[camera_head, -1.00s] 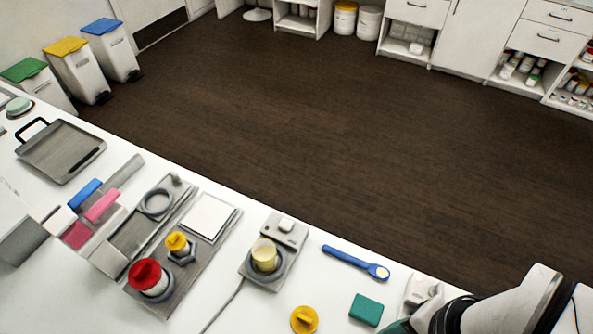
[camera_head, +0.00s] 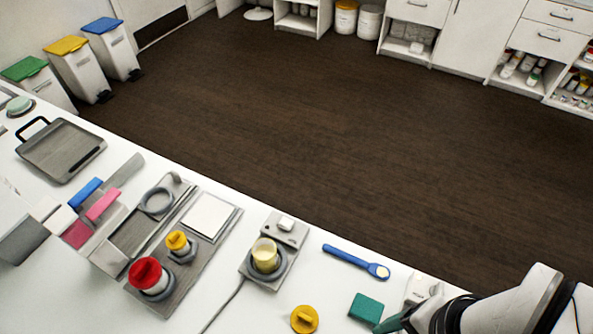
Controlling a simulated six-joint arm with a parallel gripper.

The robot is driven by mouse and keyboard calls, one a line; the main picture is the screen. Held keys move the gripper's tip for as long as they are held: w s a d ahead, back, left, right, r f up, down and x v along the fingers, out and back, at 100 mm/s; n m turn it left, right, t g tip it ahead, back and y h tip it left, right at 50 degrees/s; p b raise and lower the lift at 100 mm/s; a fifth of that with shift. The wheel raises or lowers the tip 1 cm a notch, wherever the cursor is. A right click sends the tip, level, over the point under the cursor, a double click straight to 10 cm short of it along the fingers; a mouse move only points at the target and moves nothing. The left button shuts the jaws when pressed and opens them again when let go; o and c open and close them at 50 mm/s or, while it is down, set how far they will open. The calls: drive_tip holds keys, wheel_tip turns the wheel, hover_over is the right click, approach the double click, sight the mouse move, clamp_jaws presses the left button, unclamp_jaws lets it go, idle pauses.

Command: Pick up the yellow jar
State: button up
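A small jar with a yellow knobbed lid (camera_head: 177,242) stands upright in a grey holder on the bench, left of centre. Just front-left of it is a larger white jar with a red lid (camera_head: 147,274). An open jar with pale yellow contents (camera_head: 265,253) sits in a grey ring on a separate small unit to the right. A loose yellow lid (camera_head: 304,319) lies at the bottom edge. My arm enters at the lower right, well away from the yellow-lidded jar.
A blue spoon (camera_head: 352,261) and a green block (camera_head: 366,308) lie between my arm and the jars. A white square plate (camera_head: 209,216) and an empty ring (camera_head: 157,202) are behind the yellow-lidded jar. Pink and blue pieces stand left. A cable crosses the bench.

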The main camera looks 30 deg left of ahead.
drive_tip(key=o, duration=0.4)
drive_tip(key=shift+o, duration=0.2)
drive_tip(key=m+t+h, duration=0.2)
drive_tip(key=m+t, duration=1.3)
drive_tip(key=m, duration=1.5)
approach(271, 244)
drive_tip(key=x, duration=1)
drive_tip(key=shift+w+f, duration=0.2)
drive_tip(key=shift+w, duration=0.1)
drive_tip(key=shift+c, duration=0.2)
